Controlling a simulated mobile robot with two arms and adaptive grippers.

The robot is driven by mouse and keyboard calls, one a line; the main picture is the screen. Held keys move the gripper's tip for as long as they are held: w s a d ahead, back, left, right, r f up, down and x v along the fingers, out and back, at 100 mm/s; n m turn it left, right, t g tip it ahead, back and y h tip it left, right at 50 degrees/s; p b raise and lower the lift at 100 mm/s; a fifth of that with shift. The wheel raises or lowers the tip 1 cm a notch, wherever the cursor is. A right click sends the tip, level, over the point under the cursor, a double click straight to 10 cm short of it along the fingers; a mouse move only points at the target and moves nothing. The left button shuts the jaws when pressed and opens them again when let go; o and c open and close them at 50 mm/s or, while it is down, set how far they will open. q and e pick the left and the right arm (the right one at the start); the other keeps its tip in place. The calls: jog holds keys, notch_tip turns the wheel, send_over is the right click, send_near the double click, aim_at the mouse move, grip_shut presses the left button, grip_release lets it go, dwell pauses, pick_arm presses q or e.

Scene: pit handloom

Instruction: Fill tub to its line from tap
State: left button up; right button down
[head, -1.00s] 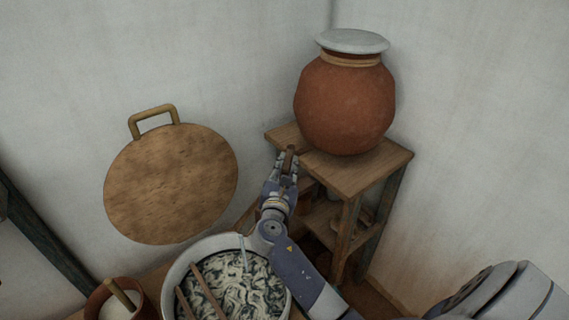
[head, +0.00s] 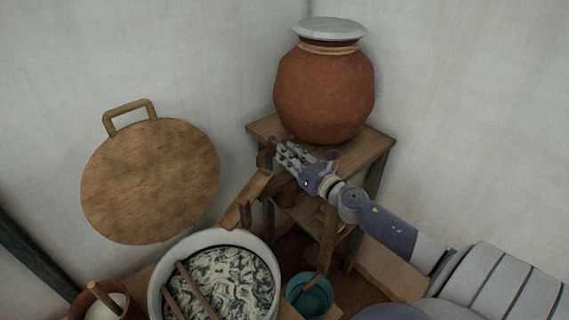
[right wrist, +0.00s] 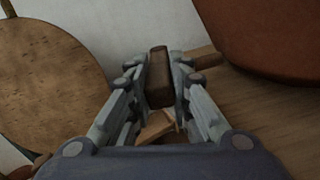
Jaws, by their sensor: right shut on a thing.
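A pale round tub (head: 154,290) stands at the bottom of the head view. Wet-looking, dark-and-cream marbled contents and two sticks are in it. No fill line can be made out. My right gripper (head: 279,153) is beside the foot of a red clay pot (head: 325,95). It is shut on a brown wooden piece (right wrist: 160,78), apparently the tap's handle, which also shows in the head view (head: 266,153). A short round peg (right wrist: 206,61) runs from there toward the pot. A wooden trough (head: 247,197) slopes from below the gripper toward the tub. I cannot make out any water stream.
The pot, with a white lid (head: 330,28), stands on a wooden stand (head: 368,150). A teal bowl (head: 310,296) is right of the tub. A brown pot (head: 82,300) with a stick stands left. A round board (head: 150,182) is against the wall.

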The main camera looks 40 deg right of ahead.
jog(key=shift+d+f+n+y+b, duration=0.2)
jog(key=shift+d+n+y+b, duration=0.05)
jog(key=shift+n+y+b, duration=0.3)
jog(key=c, duration=1.5)
grip_release()
jog(key=shift+o, duration=0.3)
jog(key=shift+r, duration=0.1)
jog(key=s+d, duration=0.1)
jog(key=s, duration=1.1)
